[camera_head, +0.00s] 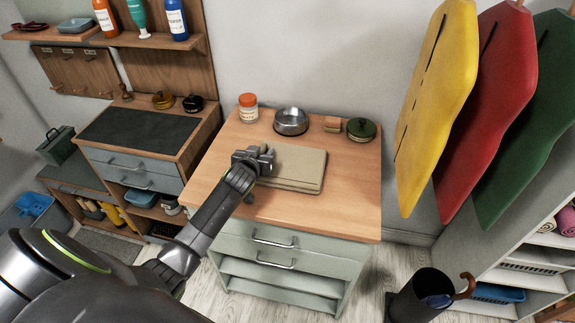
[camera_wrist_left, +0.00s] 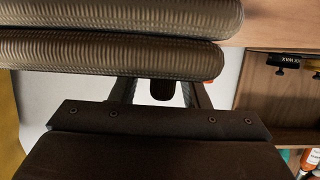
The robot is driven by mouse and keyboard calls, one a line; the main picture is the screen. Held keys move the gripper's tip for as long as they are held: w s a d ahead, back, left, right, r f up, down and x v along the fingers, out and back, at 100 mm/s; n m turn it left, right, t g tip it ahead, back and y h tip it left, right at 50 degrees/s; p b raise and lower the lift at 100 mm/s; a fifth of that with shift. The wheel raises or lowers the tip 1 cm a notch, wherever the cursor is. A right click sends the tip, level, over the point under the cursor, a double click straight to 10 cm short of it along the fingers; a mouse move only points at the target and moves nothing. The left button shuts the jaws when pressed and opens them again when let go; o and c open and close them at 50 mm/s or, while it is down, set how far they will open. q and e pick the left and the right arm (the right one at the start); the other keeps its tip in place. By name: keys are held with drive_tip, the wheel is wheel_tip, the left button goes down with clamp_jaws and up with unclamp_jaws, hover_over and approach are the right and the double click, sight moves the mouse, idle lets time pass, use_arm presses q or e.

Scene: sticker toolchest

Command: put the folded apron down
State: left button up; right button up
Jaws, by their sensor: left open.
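The folded apron (camera_head: 300,167), a flat beige bundle, lies on the wooden top of the pale green cabinet (camera_head: 345,205). Its thick, ribbed folds (camera_wrist_left: 120,45) fill the upper left of the left wrist view. My left gripper (camera_head: 265,160) is open at the apron's left edge in the head view. Its fingers (camera_wrist_left: 160,90) show partly behind the folds in the wrist view, so I cannot tell whether they touch the cloth. My right gripper is not in view.

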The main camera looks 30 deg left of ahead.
use_arm(q)
drive_tip(key=shift+c, duration=0.4)
clamp_jaws()
